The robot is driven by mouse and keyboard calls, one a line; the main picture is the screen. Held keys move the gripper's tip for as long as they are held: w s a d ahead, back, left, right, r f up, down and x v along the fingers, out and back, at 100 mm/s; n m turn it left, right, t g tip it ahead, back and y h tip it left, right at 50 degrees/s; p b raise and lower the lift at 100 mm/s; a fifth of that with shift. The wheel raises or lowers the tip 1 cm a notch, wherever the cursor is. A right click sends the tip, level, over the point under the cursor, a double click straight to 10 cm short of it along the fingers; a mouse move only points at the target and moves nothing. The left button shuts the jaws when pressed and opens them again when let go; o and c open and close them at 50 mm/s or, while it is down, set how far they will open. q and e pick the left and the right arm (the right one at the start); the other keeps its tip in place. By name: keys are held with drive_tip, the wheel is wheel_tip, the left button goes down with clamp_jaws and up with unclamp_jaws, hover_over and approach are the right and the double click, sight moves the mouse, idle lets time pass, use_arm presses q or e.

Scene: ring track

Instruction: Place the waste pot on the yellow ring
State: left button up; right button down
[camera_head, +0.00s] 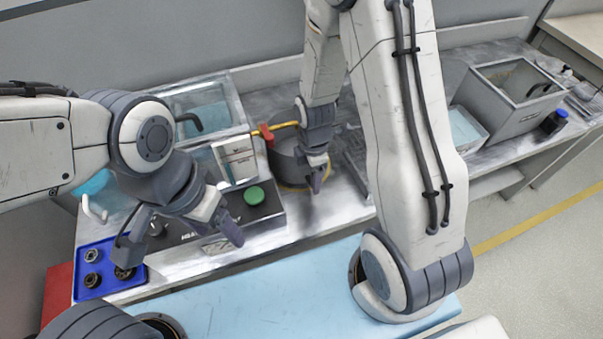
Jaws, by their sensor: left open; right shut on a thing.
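The waste pot (287,165) looks like a dark grey round pot on the metal bench, behind and left of my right gripper (316,184). My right gripper points down and is shut on the pot's near right side; the arm hides part of it.
A control box with a green button (254,195) stands left of the pot. A blue tray (92,268) with several small parts is at the left front. A clear-lidded bath (205,105) stands behind, and a grey open box (510,97) is at the right.

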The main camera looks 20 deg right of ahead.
drive_tip(key=shift+s+d+f, duration=0.35)
drive_tip(key=shift+d+f, duration=0.05)
drive_tip(key=shift+f, duration=0.15)
drive_tip(key=shift+a+r, duration=0.1)
drive_tip(key=shift+a, duration=0.1)
drive_tip(key=shift+w+a, duration=0.1)
drive_tip(key=shift+a, duration=0.25)
unclamp_jaws()
use_arm(q)
drive_tip(key=shift+s+d+f, duration=0.15)
drive_tip(key=shift+s+f, duration=0.15)
drive_tip(key=shift+f, duration=0.2)
use_arm(e)
drive_tip(key=shift+d, duration=0.1)
